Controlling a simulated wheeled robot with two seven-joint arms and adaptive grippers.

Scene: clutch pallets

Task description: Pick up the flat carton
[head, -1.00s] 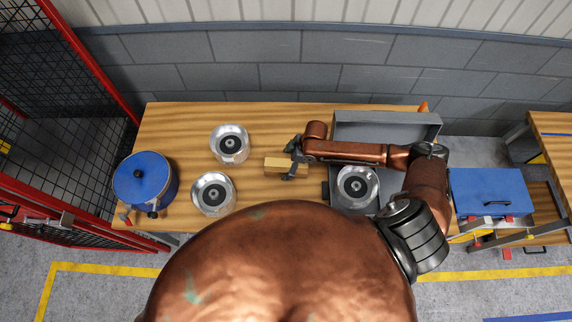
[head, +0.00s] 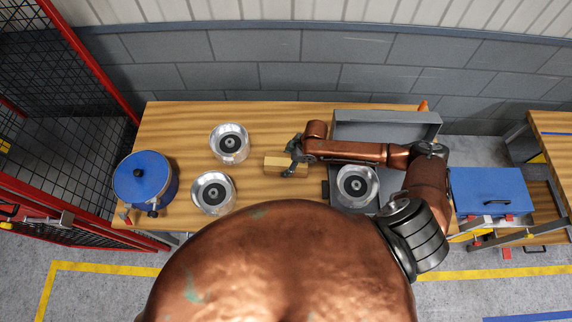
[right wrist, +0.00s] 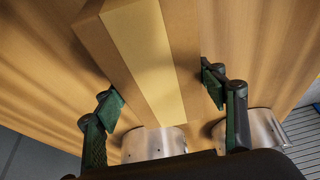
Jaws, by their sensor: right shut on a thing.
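The flat carton (head: 277,164) is a small tan box with a paler strip, in the middle of the wooden table in the head view. In the right wrist view the carton (right wrist: 145,45) runs lengthwise between the fingers. My right gripper (head: 293,160) reaches in from the right and is shut on the carton, around its right part. The gripper's two dark green fingers also show in the right wrist view (right wrist: 160,92), one on each side. Whether the carton rests on the table or hangs just above it I cannot tell. My left gripper is not in view.
Two silver round parts (head: 229,140) stand left of the carton. A blue round pot (head: 144,178) is at the table's left end. A grey open case (head: 385,122) with another silver part (head: 357,187) lies right. A blue box (head: 488,190) stands beyond the table's right end.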

